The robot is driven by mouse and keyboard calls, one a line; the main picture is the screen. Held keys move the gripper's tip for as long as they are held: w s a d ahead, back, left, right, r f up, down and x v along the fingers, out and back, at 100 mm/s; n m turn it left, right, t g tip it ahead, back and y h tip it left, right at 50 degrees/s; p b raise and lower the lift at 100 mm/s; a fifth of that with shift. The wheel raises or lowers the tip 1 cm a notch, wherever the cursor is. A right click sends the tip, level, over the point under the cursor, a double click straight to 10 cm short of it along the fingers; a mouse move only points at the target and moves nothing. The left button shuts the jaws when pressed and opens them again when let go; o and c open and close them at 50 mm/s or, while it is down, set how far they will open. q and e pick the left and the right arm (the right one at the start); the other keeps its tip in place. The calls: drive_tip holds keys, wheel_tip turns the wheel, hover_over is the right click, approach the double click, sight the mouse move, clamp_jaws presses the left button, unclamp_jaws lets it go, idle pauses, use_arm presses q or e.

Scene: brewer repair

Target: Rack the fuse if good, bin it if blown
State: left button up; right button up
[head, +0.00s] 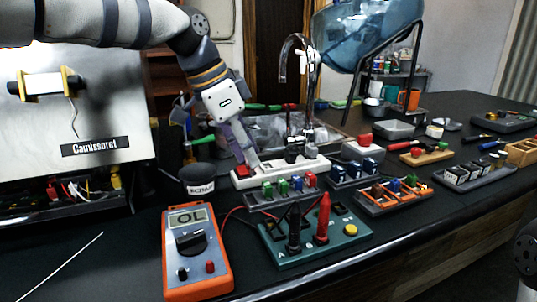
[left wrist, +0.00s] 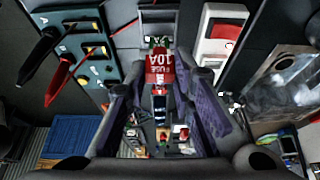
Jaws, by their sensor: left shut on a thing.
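My left gripper (head: 252,163) reaches down over the near side of the white strip, close to the fuse rack. In the left wrist view its fingers (left wrist: 160,100) are shut on a red fuse (left wrist: 160,70) marked "FUSE 10A". In the head view I cannot make out this fuse apart from the fingers and strip. The grey rack (head: 262,204) holds small green, blue and red fuses. The orange multimeter (head: 222,272) reads "OL". Its leads run to the teal test board (head: 335,240), where a black probe (head: 294,230) and a red probe (head: 322,218) stand upright.
A black cup (head: 197,180) with a label stands left of the rack. The white strip (head: 308,166) lies behind the rack. Other trays, including an orange one (head: 372,205), stand to the right. A sink with a tap (head: 283,62) is behind. The front right of the table is clear.

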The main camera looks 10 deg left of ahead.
use_arm(q)
wheel_tip(320, 180, down, 6)
drive_tip(key=shift+r+b, duration=0.1)
drive_tip(key=shift+b, duration=0.25)
drive_tip(key=shift+r, duration=0.15)
drive_tip(key=shift+s, duration=0.1)
drive_tip(key=shift+f+p, duration=0.45)
drive_tip(key=shift+f, duration=0.3)
idle(1.9)
drive_tip(key=o, duration=0.9)
drive_tip(key=shift+o, duration=0.2)
drive_tip(key=v, duration=1.2)
